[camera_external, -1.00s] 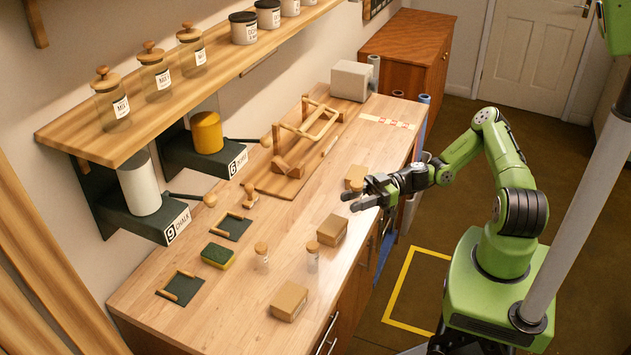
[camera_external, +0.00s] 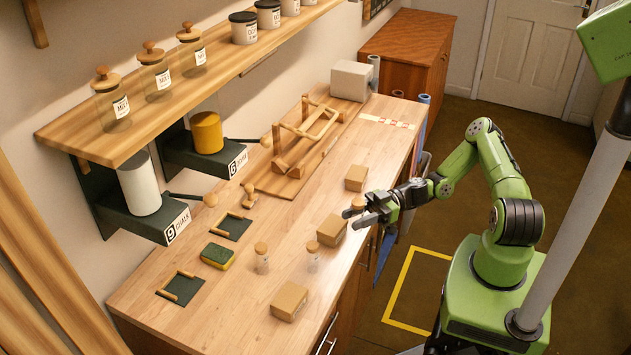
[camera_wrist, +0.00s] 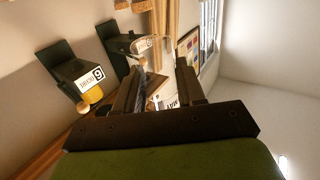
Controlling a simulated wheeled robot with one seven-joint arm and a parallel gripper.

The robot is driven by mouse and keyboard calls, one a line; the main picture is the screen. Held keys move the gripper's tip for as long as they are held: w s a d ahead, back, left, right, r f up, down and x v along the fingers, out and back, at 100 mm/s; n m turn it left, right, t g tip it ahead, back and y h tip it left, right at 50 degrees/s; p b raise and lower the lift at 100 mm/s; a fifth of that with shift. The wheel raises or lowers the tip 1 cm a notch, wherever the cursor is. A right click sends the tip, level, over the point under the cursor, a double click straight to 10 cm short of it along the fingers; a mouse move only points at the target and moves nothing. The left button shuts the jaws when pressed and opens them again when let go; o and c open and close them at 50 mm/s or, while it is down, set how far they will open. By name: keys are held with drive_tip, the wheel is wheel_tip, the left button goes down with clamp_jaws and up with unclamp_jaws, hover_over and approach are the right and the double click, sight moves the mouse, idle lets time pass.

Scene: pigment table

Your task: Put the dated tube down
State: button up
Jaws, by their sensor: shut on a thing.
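My gripper (camera_external: 367,212) is in the external view, over the right edge of the workbench, near the middle cardboard box. In the wrist view its two dark fingers (camera_wrist: 160,82) are shut on a clear glass tube (camera_wrist: 152,50) with a white label. The label's print is too small and tilted to read for a date. In the external view the held tube is mostly hidden by the fingers; a tan stopper-like end shows at their left. It appears tilted and above the bench. Two similar corked tubes stand upright on the bench, one left (camera_external: 262,262) and one right (camera_external: 313,262).
A green-yellow sponge (camera_external: 217,257) lies between two dark mats (camera_external: 180,289), (camera_external: 231,228). A wooden frame (camera_external: 300,145) stands behind. Bare bench top (camera_external: 290,205) lies left of my gripper.

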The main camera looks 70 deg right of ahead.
drive_tip(key=w+d+m+t+h+b, duration=0.2)
drive_tip(key=w+d+b, duration=0.1)
drive_tip(key=d+b, duration=0.55)
drive_tip(key=w+d+m+t+h+b, duration=0.15)
drive_tip(key=w+d+b, duration=0.35)
drive_tip(key=d, duration=0.6)
drive_tip(key=f+b, duration=0.1)
drive_tip(key=f, duration=0.2)
drive_tip(key=s+f+b, duration=0.1)
drive_tip(key=f, duration=0.2)
drive_tip(key=f+b, duration=0.1)
drive_tip(key=f, duration=0.3)
drive_tip(key=shift+s+a+f, duration=0.1)
drive_tip(key=shift+s+a, duration=0.15)
drive_tip(key=shift+a, duration=0.05)
drive_tip(key=shift+f, duration=0.1)
drive_tip(key=shift+f, duration=0.1)
drive_tip(key=o, duration=1)
